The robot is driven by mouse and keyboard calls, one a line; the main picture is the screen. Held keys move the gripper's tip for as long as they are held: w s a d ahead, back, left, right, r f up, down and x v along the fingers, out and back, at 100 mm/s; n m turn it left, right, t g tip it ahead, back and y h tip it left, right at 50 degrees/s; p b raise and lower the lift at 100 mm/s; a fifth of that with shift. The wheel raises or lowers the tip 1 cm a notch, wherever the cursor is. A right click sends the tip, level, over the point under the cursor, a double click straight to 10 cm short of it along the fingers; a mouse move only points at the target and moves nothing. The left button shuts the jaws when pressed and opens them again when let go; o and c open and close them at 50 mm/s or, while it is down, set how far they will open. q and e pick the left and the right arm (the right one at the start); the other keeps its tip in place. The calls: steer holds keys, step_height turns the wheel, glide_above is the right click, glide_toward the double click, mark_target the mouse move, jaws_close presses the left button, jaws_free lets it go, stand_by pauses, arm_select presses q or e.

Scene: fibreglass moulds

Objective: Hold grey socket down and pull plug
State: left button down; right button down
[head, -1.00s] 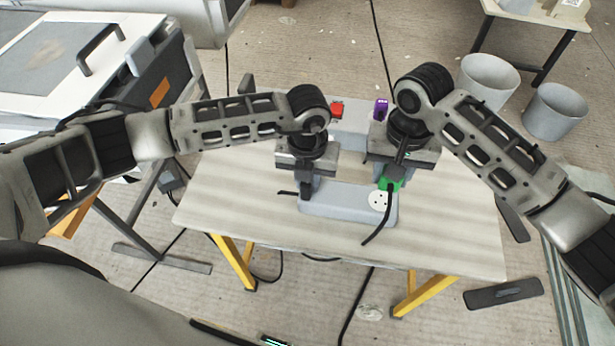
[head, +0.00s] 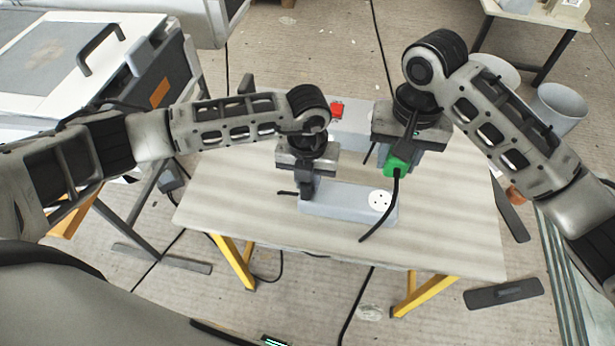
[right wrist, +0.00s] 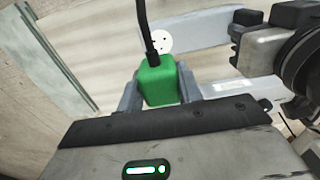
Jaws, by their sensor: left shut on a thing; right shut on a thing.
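The grey socket (head: 340,204) is a long grey block on the table, with a white round outlet (head: 380,199) showing at its right end. My left gripper (head: 306,190) is shut on the socket's left part. My right gripper (head: 398,160) is shut on the green plug (head: 397,167), whose black cable hangs down in front. The plug appears raised above the socket and apart from it. In the right wrist view, the green plug (right wrist: 159,82) sits between the fingers, and the outlet (right wrist: 158,41) shows uncovered beyond it.
The pale wooden table (head: 440,225) has free room at its right and front. A second grey block with a red plug (head: 337,109) stands behind, partly hidden by my arms. A bin (head: 557,108) stands on the floor at the right. A white-topped unit (head: 60,60) stands left.

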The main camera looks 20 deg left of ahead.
stand_by(0.4)
arm_select(q)
steer(key=c, duration=1.2)
jaws_free()
steer(key=shift+r, duration=0.15)
step_height(320, 180, up, 12)
